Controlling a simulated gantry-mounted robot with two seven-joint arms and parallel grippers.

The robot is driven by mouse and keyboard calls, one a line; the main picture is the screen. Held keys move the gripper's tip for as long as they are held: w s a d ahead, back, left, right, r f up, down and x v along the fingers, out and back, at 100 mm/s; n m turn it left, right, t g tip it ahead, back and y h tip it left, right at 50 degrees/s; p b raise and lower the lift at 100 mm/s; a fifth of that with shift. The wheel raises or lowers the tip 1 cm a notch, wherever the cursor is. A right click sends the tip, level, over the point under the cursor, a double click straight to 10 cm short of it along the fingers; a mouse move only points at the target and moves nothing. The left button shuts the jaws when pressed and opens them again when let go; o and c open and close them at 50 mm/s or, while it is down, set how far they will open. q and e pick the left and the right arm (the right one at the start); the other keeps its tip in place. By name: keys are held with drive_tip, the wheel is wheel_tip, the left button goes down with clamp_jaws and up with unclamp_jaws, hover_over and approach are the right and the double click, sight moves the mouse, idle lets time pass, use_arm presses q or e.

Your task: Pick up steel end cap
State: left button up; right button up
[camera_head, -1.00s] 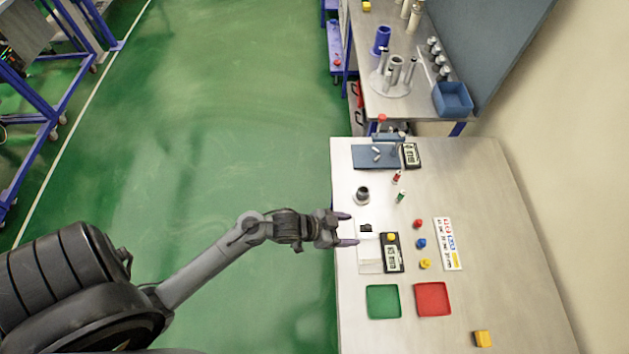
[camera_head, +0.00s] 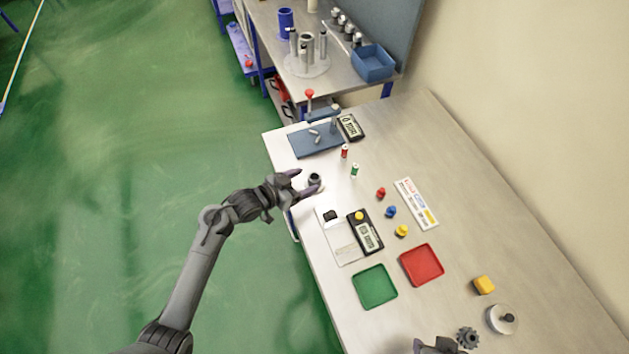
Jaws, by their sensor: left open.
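A small steel-grey cylinder with a dark top (camera_head: 316,179), which looks like the steel end cap, stands near the left edge of the bench. My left gripper (camera_head: 307,181) is open, its dark fingers pointing right toward the cylinder. The fingertips overlap its near side in the picture; I cannot tell whether they touch it or are above it. A dark part at the bottom edge looks like my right gripper (camera_head: 437,346); it is mostly cut off, and its jaws cannot be read.
Small red, blue and yellow pieces lie right of the scale. A blue-grey fixture (camera_head: 312,141) stands behind the cylinder. The bench's right side is mostly clear.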

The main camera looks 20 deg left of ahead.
sight(318, 176)
use_arm(q)
drive_tip(key=shift+f+x, duration=0.15)
drive_tip(key=shift+x, duration=1.2)
drive_tip(key=shift+f+x, duration=0.15)
drive_tip(key=shift+x, duration=1.15)
drive_tip(key=shift+s, duration=0.1)
drive_tip(key=c, duration=1.2)
drive_tip(key=shift+r, duration=0.1)
drive_tip(key=shift+c, duration=0.4)
